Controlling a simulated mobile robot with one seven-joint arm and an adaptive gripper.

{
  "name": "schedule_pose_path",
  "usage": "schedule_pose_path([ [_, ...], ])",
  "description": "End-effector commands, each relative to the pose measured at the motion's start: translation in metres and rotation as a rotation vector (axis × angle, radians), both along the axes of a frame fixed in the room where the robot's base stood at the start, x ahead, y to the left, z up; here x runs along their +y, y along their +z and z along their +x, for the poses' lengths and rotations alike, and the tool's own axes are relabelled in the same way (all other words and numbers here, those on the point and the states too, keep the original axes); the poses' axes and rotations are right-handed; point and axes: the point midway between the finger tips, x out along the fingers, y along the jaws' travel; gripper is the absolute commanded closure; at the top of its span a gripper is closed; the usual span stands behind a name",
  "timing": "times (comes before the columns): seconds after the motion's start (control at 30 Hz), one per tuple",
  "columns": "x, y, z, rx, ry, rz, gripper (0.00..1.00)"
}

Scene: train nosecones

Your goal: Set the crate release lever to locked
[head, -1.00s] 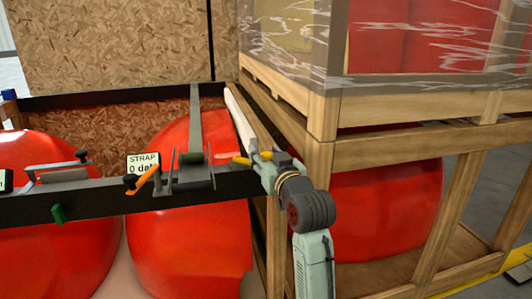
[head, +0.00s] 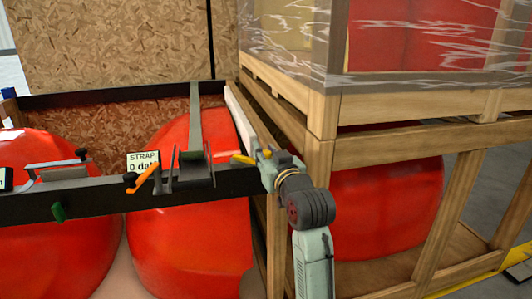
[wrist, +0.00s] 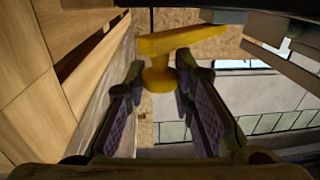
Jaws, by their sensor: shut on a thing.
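The yellow lever (wrist: 185,42) crosses the upper middle of the wrist view, with a short round hub (wrist: 159,78) beneath its bar. In the head view the lever (head: 243,159) shows at the right end of a dark rail, beside the wooden crate. My gripper (wrist: 158,85) has its two dark padded fingers on either side of the lever's hub, shut on it. In the head view my gripper (head: 262,160) meets the lever from the right, and its fingertips are mostly hidden. No locked or unlocked marking can be read.
The wooden crate (head: 320,120) stands close on the right, with plastic wrap above. The dark rail (head: 100,197) runs left, carrying an orange handle (head: 146,178), a grey strap (head: 196,115) and a STRAP sign (head: 143,162). Red nosecones (head: 190,245) sit behind and below the rail.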

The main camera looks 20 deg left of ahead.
Motion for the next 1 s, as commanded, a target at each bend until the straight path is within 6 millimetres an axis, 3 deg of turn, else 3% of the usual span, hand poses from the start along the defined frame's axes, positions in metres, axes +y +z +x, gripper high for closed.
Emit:
schedule_pose_path([
  [0.57, 0.001, 0.001, -0.001, 0.0, -0.037, 0.0, 1.0],
  [1.0, 0.008, 0.002, -0.017, 0.001, -0.304, -0.001, 1.0],
])
